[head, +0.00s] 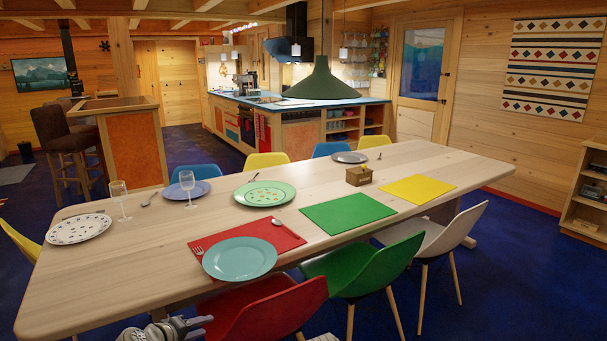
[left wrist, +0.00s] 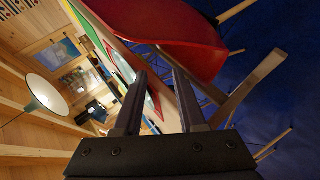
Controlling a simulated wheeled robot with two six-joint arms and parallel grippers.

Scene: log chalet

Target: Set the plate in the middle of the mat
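A teal plate (head: 239,258) lies on the red mat (head: 273,232) at the table's near side. The plate is off the mat's middle, toward its near left, and overhangs the mat's near edge. A fork (head: 199,253) lies at the mat's left and a spoon (head: 288,228) at its right. My left gripper (head: 205,325) is at the bottom of the head view, in front of the table's near edge, apart from the plate. In the left wrist view its two fingers (left wrist: 161,72) are spread with nothing held between them.
A red chair (head: 265,309) and a green chair (head: 367,272) stand at the near side. A green mat (head: 348,213) and yellow mat (head: 418,188) lie to the right. A patterned green plate (head: 264,194), speckled plate (head: 79,229) and wine glasses (head: 119,196) stand beyond or left.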

